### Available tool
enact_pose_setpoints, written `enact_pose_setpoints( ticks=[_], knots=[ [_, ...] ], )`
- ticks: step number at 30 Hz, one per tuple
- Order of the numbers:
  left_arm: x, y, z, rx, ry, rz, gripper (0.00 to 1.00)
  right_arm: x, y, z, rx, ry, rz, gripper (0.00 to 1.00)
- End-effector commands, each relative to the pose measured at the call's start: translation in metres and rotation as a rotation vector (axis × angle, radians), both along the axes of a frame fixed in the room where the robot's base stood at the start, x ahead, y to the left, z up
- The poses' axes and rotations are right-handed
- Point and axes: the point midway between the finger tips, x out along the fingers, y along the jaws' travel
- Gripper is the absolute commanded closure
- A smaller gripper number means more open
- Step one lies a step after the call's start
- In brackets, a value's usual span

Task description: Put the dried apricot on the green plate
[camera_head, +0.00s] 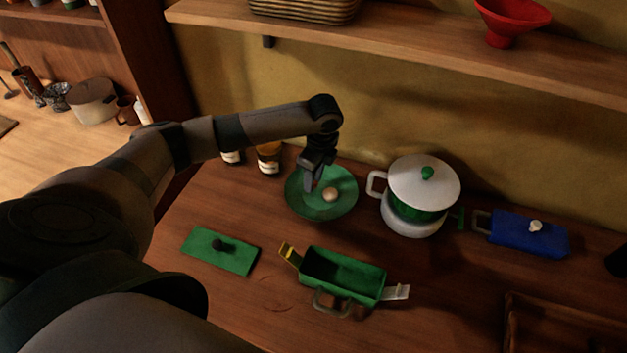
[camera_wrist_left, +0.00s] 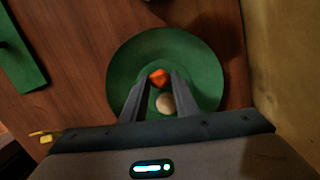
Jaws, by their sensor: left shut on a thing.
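The green plate (camera_head: 339,205) lies on the wooden counter, and it also shows in the left wrist view (camera_wrist_left: 125,60). My left gripper (camera_head: 308,187) is over the plate. In the left wrist view it is shut on the small orange dried apricot (camera_wrist_left: 159,77), held between the fingertips (camera_wrist_left: 157,84). Whether the apricot touches the plate, I cannot tell. A pale round thing (camera_head: 330,194) lies on the plate beside the fingers and shows in the wrist view too (camera_wrist_left: 166,103). The apricot is not clear in the head view. My right gripper is not in view.
An open green box (camera_head: 345,277) stands in front of the plate, with a green lid (camera_head: 219,250) to its left. A white pot (camera_head: 424,185) is right of the plate, then a blue box (camera_head: 527,235). Small jars (camera_head: 268,160) stand behind. A shelf (camera_head: 400,48) overhangs the back.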

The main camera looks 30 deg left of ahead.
Motion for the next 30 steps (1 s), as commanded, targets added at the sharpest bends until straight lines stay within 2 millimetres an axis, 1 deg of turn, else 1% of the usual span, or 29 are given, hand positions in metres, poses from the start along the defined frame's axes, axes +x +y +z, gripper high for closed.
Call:
enact_pose_setpoints(
  ticks=[1, 6, 17, 18, 20, 21, 30],
  knots=[
    [-0.001, 0.000, -0.004, 0.000, 0.004, 0.001, 0.94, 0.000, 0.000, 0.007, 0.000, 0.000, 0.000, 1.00],
    [0.000, 0.000, -0.018, 0.000, 0.001, 0.000, 0.94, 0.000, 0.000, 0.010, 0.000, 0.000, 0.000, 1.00],
    [0.000, 0.000, -0.021, 0.000, 0.000, 0.000, 0.94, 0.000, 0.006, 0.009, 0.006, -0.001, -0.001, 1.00],
    [0.000, 0.000, -0.021, 0.000, 0.000, 0.000, 0.71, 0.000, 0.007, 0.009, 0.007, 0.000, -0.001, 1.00],
    [0.000, 0.000, -0.021, 0.000, 0.000, 0.000, 0.56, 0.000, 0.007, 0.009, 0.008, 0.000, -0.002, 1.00],
    [0.000, 0.000, -0.021, 0.000, 0.000, 0.000, 0.54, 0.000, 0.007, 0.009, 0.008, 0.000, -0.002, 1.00],
    [0.000, 0.000, -0.020, 0.000, 0.000, 0.000, 0.54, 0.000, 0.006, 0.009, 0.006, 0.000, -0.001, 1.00]
  ],
)
